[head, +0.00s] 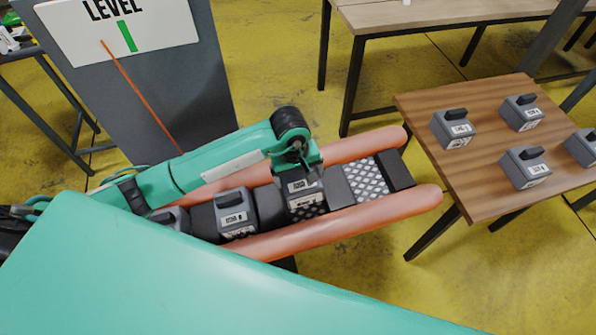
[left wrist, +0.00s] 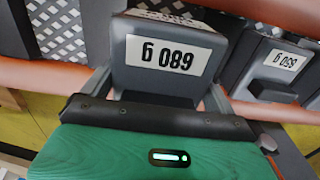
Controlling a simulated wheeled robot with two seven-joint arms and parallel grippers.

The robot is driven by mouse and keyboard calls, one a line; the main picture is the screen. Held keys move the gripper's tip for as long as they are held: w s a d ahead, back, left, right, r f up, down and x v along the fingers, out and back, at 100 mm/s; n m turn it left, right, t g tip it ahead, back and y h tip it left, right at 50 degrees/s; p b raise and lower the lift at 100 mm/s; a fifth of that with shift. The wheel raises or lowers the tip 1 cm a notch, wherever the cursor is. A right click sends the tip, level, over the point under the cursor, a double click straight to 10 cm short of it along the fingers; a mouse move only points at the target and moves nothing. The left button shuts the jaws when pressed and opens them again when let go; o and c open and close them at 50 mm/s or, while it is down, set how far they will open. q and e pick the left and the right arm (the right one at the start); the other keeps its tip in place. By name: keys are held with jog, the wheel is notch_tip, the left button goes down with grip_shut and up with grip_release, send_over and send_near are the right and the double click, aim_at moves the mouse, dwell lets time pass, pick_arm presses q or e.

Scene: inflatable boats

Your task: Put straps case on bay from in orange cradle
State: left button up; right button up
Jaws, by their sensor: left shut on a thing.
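My left gripper (head: 302,172) is shut on a grey case (head: 305,198). The case is between the two orange tubes of the cradle (head: 350,225), over or in a mesh-floored bay. I cannot tell whether it touches the floor. An empty mesh bay (head: 366,181) lies to its right. My right gripper is not in view.
Another grey case (head: 235,214) sits in the cradle to the left, with one more (head: 172,217) partly hidden beyond it. A wooden table (head: 480,190) at right holds several grey cases. A LEVEL board (head: 120,28) with a green mark stands behind my arm.

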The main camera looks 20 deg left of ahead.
aim_at(301, 183)
pick_arm(q)
jog(key=shift+f, duration=0.65)
jog(key=shift+w+d+f+b, duration=0.1)
jog(key=shift+f+b, duration=0.15)
jog(key=shift+b, duration=0.15)
jog(key=shift+f, duration=0.55)
jog(key=shift+w+d+f+b, duration=0.1)
jog(key=shift+f+b, duration=0.75)
jog(key=shift+b, duration=0.25)
jog(key=shift+f+b, duration=0.6)
jog(key=shift+d+f+b, duration=0.1)
jog(key=shift+f+b, duration=0.4)
jog(key=shift+f, duration=0.3)
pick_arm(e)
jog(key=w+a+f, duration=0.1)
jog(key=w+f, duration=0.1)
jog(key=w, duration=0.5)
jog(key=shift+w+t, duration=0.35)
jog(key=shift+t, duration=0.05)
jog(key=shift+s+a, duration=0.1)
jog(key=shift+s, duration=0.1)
